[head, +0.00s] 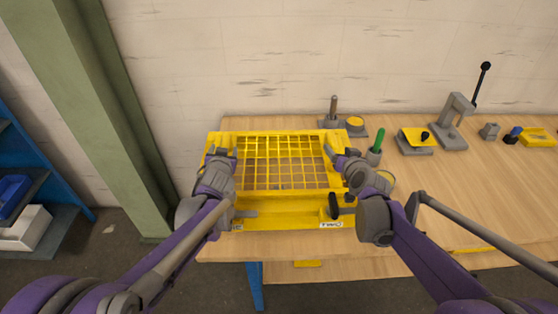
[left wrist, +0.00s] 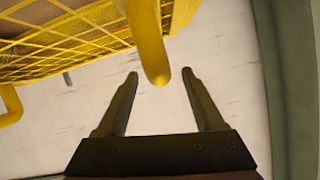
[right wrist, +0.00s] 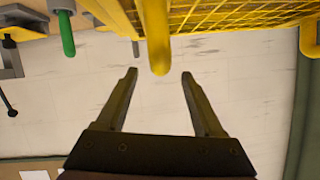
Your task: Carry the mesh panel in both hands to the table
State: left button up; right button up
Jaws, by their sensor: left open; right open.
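The yellow mesh panel (head: 275,165) stands over a yellow base at the left end of the wooden table (head: 470,190). My left gripper (head: 222,154) is at the panel's left side and my right gripper (head: 342,152) at its right side. In the left wrist view the open fingers (left wrist: 160,80) have a yellow bar (left wrist: 150,45) of the panel between and just beyond their tips. In the right wrist view the open fingers (right wrist: 160,75) face a similar yellow bar (right wrist: 155,40). I cannot tell whether either bar is inside the jaws.
A green-handled tool (head: 377,143) stands just right of the panel. A grey lever press (head: 455,118) and small yellow parts stand further right. A green column (head: 95,100) and blue shelf (head: 30,185) are at the left. The table's front right is clear.

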aim_at(333, 144)
pick_arm(q)
jog(key=x, duration=0.5)
jog(key=shift+w+a+f, duration=0.1)
jog(key=shift+w+f, duration=0.05)
jog(key=shift+w, duration=0.2)
pick_arm(e)
jog(key=x, duration=0.5)
jog(key=shift+w+f, duration=0.15)
jog(key=shift+w, duration=0.2)
pick_arm(q)
grip_shut()
pick_arm(e)
grip_shut()
